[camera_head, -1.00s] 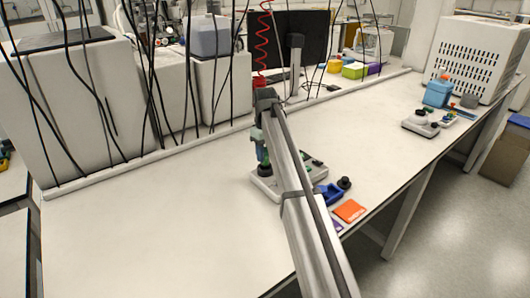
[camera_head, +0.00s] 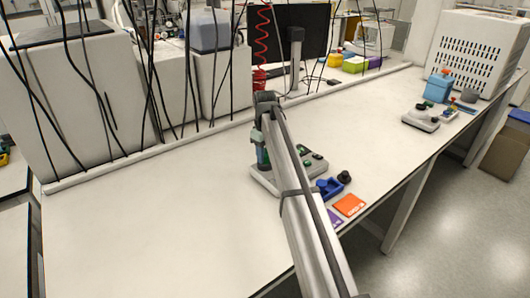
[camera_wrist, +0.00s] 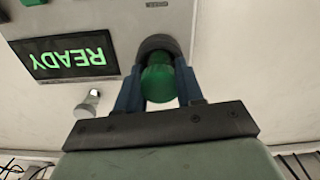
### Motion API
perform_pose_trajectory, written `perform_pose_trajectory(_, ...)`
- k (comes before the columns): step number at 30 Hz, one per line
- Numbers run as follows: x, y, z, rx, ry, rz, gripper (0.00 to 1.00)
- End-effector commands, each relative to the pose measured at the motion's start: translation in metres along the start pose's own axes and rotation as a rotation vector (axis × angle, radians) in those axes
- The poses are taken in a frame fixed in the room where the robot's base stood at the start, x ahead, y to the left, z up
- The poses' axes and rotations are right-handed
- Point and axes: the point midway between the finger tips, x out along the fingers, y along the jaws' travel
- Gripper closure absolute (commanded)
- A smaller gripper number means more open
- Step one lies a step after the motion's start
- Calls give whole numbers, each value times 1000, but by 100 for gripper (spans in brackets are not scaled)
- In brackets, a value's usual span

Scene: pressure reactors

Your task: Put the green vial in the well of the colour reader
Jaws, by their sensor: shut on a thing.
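The green vial (camera_wrist: 158,84) is upright between the blue fingers of my gripper (camera_wrist: 160,92) in the wrist view. My gripper is shut on it. The vial's far end lines up with the dark round well (camera_wrist: 158,44) of the colour reader (camera_wrist: 120,12). I cannot tell how deep the vial sits in the well. The reader's screen (camera_wrist: 62,56) shows READY in green letters, upside down in this view. In the head view my gripper (camera_head: 262,158) is low over the left part of the grey reader (camera_head: 262,182), and my arm hides much of it.
A blue tray (camera_head: 329,187), a black knob-like item (camera_head: 344,176) and an orange card (camera_head: 348,205) lie right of the reader. Another small device (camera_head: 420,120) and a blue bottle (camera_head: 437,88) stand farther right. The bench's left half is clear.

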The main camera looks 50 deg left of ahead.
Motion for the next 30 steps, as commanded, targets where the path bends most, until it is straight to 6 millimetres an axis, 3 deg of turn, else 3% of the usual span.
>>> perform_pose_trajectory(18,2,0,0,0,0,0,93)
perform_pose_trajectory(19,2,0,0,0,0,0,60)
perform_pose_trajectory(27,2,0,0,0,0,0,34)
perform_pose_trajectory(30,2,0,0,0,0,0,33)
